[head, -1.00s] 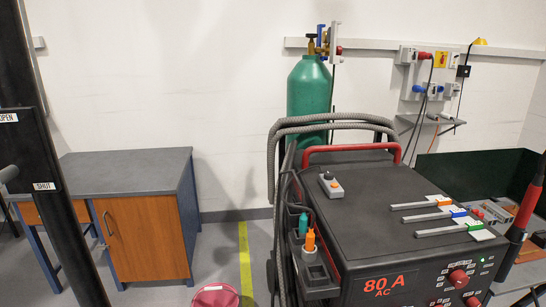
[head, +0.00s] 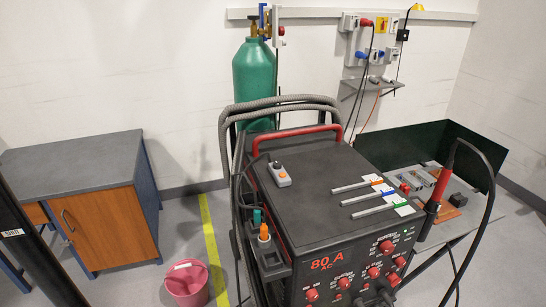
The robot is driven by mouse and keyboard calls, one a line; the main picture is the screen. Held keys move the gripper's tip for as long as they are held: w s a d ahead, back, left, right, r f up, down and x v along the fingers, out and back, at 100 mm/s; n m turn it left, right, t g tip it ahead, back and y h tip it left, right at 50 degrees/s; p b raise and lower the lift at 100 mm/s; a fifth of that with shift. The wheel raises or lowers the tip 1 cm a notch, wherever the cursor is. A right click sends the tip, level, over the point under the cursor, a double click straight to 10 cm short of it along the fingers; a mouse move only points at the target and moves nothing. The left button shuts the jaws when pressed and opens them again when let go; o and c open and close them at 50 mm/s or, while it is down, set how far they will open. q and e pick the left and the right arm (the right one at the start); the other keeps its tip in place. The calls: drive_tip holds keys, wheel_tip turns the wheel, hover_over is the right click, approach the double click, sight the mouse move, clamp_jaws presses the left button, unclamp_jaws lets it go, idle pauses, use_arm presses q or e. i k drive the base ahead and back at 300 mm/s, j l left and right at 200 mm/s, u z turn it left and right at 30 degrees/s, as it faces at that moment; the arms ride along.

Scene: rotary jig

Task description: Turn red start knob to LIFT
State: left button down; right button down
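A black welding machine labelled 80 A AC (head: 325,160) stands at lower centre right. Its front panel carries several red knobs. The largest one (head: 386,246) is at the upper right of the panel, and smaller ones (head: 343,283) sit lower down. Their labels are too small to read, so I cannot tell which is the start knob or where it points. Neither of my grippers is in view.
A torch with a red and black handle (head: 436,190) and its cable hang right of the machine. A pink bucket (head: 187,287) stands on the floor. A wooden cabinet (head: 105,232) is at left. A green gas cylinder (head: 254,75) stands behind the machine.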

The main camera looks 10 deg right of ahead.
sight(400, 262)
drive_tip(key=z, duration=1.4)
drive_tip(key=i+j+u, duration=0.1)
drive_tip(key=u, duration=0.35)
drive_tip(key=i+u, duration=0.25)
drive_tip(key=u, duration=0.2)
